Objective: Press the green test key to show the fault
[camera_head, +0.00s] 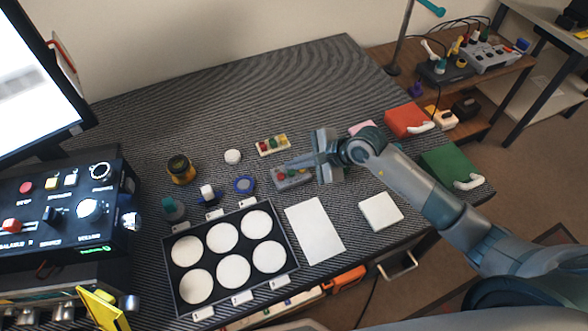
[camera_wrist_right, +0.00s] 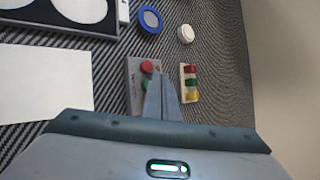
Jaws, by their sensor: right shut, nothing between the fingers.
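A small grey control box (camera_head: 291,178) with a red button and a green key lies on the striped mat, right of the blue ring. In the right wrist view the box (camera_wrist_right: 133,92) shows its red button (camera_wrist_right: 147,66), and the green key (camera_wrist_right: 147,84) is partly hidden by the fingers. My right gripper (camera_head: 292,165) is shut and empty, with its fingertips over the box; the tips also show in the right wrist view (camera_wrist_right: 161,76). I cannot tell whether they touch the key. My left gripper is not in view.
A white strip with coloured blocks (camera_head: 272,145) lies just behind the box. A blue ring (camera_head: 244,185) and a white round piece (camera_head: 233,157) are to its left. A black tray (camera_head: 231,206) with white discs and a white sheet (camera_head: 315,231) lie in front.

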